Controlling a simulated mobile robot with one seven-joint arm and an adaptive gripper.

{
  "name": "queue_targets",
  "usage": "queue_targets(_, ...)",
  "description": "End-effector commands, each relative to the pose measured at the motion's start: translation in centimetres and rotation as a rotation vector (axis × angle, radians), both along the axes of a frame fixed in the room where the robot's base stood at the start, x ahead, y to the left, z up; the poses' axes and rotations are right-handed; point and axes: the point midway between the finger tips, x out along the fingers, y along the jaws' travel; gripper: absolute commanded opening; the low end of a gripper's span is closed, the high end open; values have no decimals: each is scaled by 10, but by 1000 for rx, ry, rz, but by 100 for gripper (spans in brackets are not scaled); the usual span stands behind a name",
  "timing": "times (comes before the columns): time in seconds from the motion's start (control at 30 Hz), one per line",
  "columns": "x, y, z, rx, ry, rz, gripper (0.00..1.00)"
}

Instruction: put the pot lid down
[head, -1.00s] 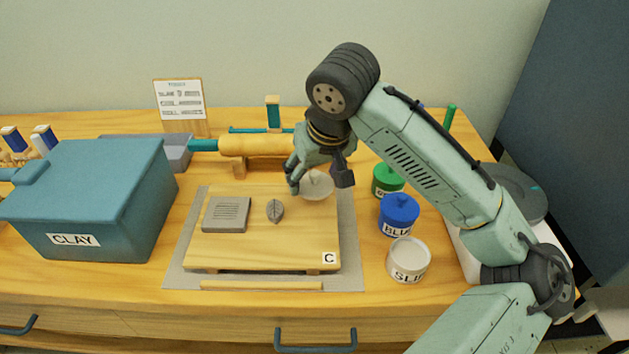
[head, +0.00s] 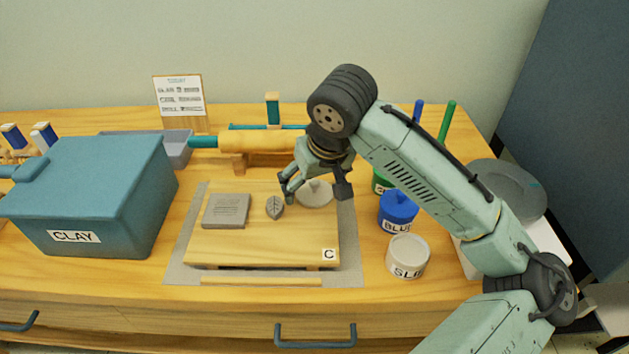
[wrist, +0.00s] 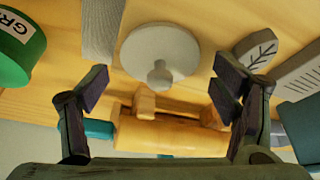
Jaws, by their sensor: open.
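The pot lid (head: 316,195) is a pale grey disc with a small round knob. It lies knob up at the back right of the wooden board marked C (head: 262,247). In the wrist view the lid (wrist: 150,45) shows whole, its knob (wrist: 159,76) pointing towards my gripper. My gripper (head: 315,186) is open over the lid, its fingers spread to either side of the knob. In the wrist view my gripper (wrist: 158,90) has clear space between its fingers and the knob.
A grey slab (head: 226,211) and a leaf piece (head: 275,207) lie left of the lid. A blue pot (head: 398,210), a partly hidden green pot (head: 380,184) and a white SLIP jar (head: 408,258) stand to the right. A rolling pin (head: 262,143) lies behind, a CLAY box (head: 92,195) at left.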

Motion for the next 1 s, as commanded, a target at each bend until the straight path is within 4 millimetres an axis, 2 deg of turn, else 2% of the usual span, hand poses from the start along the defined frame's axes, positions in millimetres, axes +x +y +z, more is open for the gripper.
queue_targets(0.17,0,0,0,0,0,0,81)
queue_targets(0.33,-2,-1,10,-1,-1,1,81)
queue_targets(0.8,-35,-15,96,-2,-3,-1,81)
queue_targets(1.0,-41,-17,112,-2,-1,-1,81)
